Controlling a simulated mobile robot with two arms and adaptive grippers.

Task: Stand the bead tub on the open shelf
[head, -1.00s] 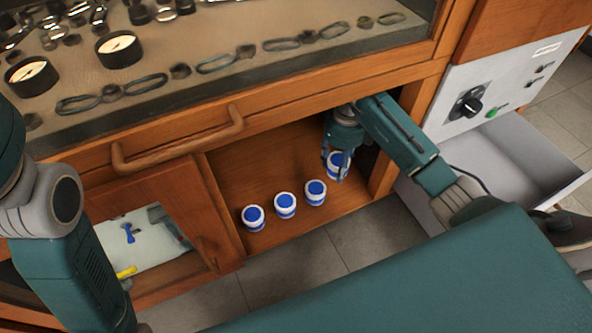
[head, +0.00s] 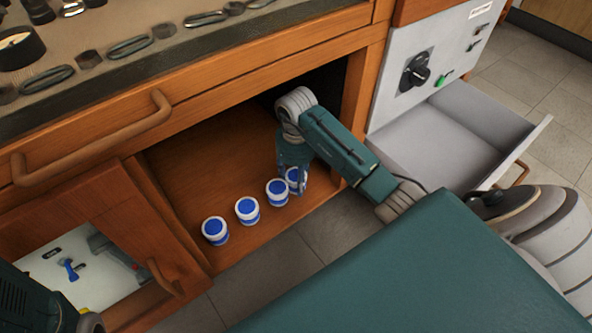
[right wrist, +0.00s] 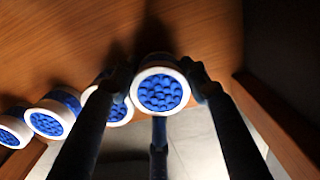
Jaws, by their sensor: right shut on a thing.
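My right gripper (head: 292,178) reaches into the open shelf (head: 190,172) at its right part and is shut on a white tub with a blue top. In the right wrist view this held tub (right wrist: 160,92) sits between the two fingers, looking upright, with blue beads in its mouth. Three like tubs stand in a row to its left: the nearest (head: 277,193), the middle one (head: 247,211) and the far left one (head: 215,231). The held tub is very close to the nearest one; I cannot tell whether they touch, or whether its base rests on the shelf. My left gripper is out of view.
A wooden post (head: 362,100) bounds the shelf on the right. An open grey drawer (head: 445,135) juts out beyond it. A glazed door (head: 125,235) is at left. Bare shelf floor lies behind the row.

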